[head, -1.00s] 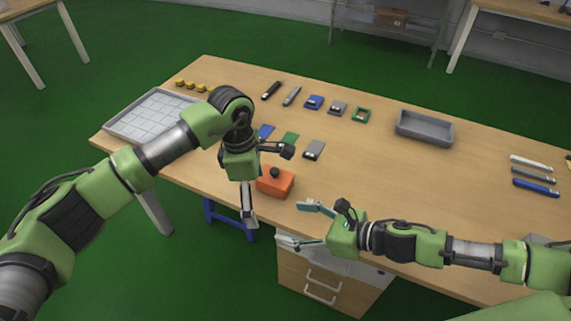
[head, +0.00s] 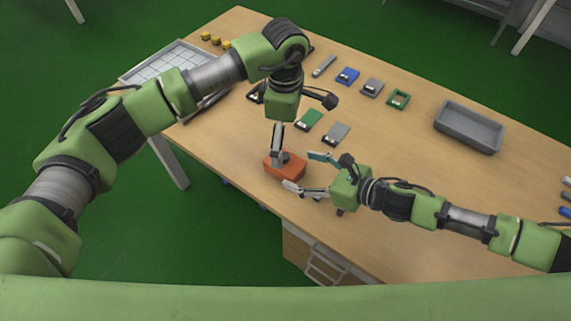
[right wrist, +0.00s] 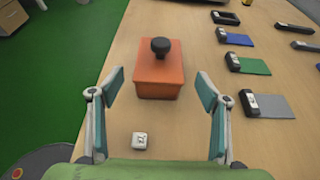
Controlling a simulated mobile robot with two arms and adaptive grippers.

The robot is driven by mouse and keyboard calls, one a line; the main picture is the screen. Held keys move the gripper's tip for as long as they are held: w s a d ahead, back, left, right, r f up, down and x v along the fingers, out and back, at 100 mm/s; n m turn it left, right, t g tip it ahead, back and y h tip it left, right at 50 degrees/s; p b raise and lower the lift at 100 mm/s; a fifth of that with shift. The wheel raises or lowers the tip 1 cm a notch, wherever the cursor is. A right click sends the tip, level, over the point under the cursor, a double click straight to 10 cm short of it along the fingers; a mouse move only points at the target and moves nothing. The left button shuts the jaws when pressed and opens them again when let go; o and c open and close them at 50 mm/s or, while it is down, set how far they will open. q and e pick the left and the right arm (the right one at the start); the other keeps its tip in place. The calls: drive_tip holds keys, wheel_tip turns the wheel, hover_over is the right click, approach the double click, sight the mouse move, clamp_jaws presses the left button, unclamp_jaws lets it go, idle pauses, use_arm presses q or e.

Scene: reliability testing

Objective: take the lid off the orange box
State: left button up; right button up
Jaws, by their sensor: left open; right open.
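The orange box (head: 287,170) sits on the table near its front edge. In the right wrist view the orange box (right wrist: 158,78) has a flat lid with a round dark knob (right wrist: 160,47) on top. My left gripper (head: 277,158) hangs over the box, pointing down and open, its fingers in front of part of the lid and knob. My right gripper (head: 302,172) is open beside the box, on its right. In the right wrist view its two fingers (right wrist: 158,100) are spread on either side of the box's near end, apart from it.
A small white cube (right wrist: 140,141) lies on the table between my right fingers. Green (head: 304,122) and grey (head: 335,132) cards lie behind the box. A grey bin (head: 468,126) stands at the right, a white gridded tray (head: 170,62) at the left. The table's middle right is clear.

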sight(296, 168)
use_arm(q)
drive_tip(key=shift+s+r, duration=0.1)
use_arm(e)
drive_tip(key=x, duration=0.5)
drive_tip(key=shift+w+a, duration=0.1)
drive_tip(key=shift+a, duration=0.2)
drive_tip(key=shift+w+a+f, duration=0.3)
drive_tip(key=shift+a+f, duration=0.05)
